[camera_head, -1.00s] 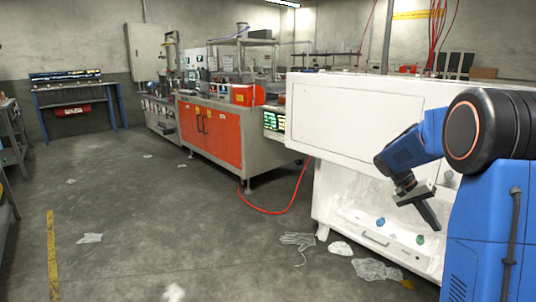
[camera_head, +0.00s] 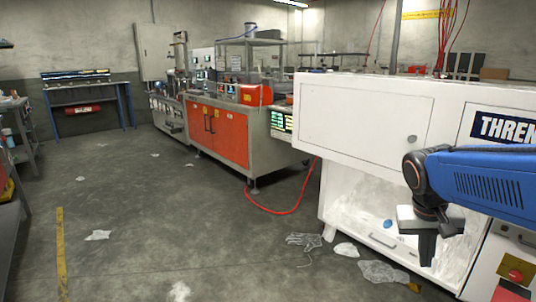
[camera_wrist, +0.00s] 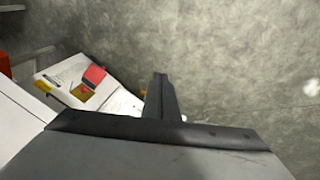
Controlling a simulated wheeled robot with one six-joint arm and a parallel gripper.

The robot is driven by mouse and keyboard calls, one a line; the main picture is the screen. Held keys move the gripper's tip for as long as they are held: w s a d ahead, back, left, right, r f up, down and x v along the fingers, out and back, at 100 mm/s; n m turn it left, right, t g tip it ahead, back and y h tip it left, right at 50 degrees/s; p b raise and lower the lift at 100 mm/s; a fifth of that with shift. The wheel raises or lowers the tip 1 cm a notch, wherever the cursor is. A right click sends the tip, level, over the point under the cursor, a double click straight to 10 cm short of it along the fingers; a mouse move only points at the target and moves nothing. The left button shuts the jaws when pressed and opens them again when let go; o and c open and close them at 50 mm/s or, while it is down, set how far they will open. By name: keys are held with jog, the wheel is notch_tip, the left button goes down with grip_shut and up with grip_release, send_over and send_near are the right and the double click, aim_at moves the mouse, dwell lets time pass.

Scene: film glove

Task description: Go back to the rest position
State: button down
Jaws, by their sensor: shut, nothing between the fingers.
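My gripper (camera_head: 427,250) hangs from the end of my blue arm at the right of the head view, with its fingers pointing down. It is shut and empty, in front of the lower opening of the white cabinet (camera_head: 365,115). In the wrist view my gripper (camera_wrist: 160,82) shows as one dark closed pair of fingers over the grey floor (camera_wrist: 230,60). A small blue item (camera_head: 388,223) lies in the cabinet's lower bay, left of my gripper. My gripper hides part of that bay.
Crumpled clear film and gloves (camera_head: 382,271) lie on the floor before the cabinet. A red hose (camera_head: 275,211) runs along the floor to an orange-doored machine (camera_head: 219,130). A red button (camera_head: 515,275) sits at the lower right. The floor at left centre is mostly open.

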jog(key=s+a+f+n+t+y, duration=0.3)
jog(key=s+a, duration=0.6)
jog(key=s, duration=0.3)
jog(key=shift+n+t, duration=0.3)
jog(key=shift+t, duration=0.1)
jog(key=shift+a, duration=0.1)
